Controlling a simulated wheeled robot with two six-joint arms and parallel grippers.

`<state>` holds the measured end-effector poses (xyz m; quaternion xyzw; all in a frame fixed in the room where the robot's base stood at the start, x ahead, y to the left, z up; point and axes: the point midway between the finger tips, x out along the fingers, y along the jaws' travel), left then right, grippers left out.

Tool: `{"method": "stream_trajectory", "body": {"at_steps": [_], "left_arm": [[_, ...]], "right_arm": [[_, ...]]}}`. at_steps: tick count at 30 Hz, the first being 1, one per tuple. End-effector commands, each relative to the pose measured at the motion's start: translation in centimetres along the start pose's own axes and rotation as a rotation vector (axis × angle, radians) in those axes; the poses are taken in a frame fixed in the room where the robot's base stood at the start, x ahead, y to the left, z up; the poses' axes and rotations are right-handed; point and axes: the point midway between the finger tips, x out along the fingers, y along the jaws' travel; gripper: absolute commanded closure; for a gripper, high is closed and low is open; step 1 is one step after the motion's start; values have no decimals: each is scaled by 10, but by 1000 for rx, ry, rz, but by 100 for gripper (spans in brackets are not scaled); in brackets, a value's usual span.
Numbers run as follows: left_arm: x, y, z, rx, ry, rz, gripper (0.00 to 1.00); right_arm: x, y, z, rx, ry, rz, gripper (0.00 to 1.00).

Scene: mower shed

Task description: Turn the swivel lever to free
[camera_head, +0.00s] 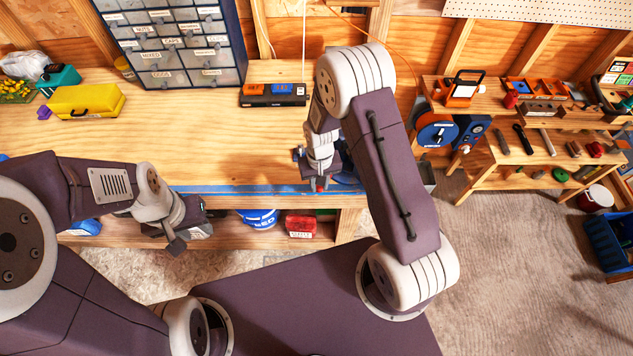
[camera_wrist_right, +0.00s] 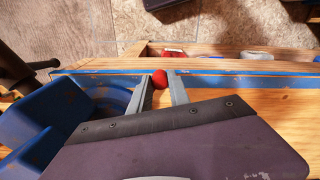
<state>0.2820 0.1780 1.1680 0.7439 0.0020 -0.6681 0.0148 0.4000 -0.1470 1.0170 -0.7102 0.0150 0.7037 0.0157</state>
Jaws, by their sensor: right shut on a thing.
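The swivel lever shows as a red ball knob (camera_wrist_right: 160,79) in the right wrist view, at the bench's front edge. The two grey fingers of my right gripper (camera_wrist_right: 163,88) are closed around it, one on each side. The lever's shaft is hidden. In the head view the red knob (camera_head: 320,184) shows just below my right gripper (camera_head: 318,174). Blue metal parts (camera_wrist_right: 62,108), seemingly of a vise, stand left of the gripper in the wrist view. My left gripper (camera_head: 175,240) hangs in front of the bench, away from the lever; its finger gap is not clear.
The wooden bench (camera_head: 220,140) is mostly clear in the middle. A yellow case (camera_head: 86,101), a drawer cabinet (camera_head: 170,42) and a black and orange tray (camera_head: 272,97) stand on it. A blue reel (camera_head: 437,132) and tool shelves (camera_head: 540,143) are at right.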

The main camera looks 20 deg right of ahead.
Motion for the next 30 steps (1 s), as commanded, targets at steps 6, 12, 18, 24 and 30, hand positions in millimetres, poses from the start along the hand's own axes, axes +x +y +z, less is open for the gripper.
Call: {"method": "stream_trajectory", "body": {"at_steps": [6, 12, 18, 24, 30], "left_arm": [[3, 0, 0, 0, 0, 0, 64], [4, 0, 0, 0, 0, 0, 64], [4, 0, 0, 0, 0, 0, 64], [4, 0, 0, 0, 0, 0, 64], [4, 0, 0, 0, 0, 0, 64]], "right_arm": [[6, 4, 10, -71, -20, 2, 100], [6, 5, 11, -97, -20, 2, 100], [6, 5, 12, -101, -21, 2, 100], [6, 5, 12, -100, -21, 2, 72], [6, 6, 12, -97, -21, 2, 55]]}}
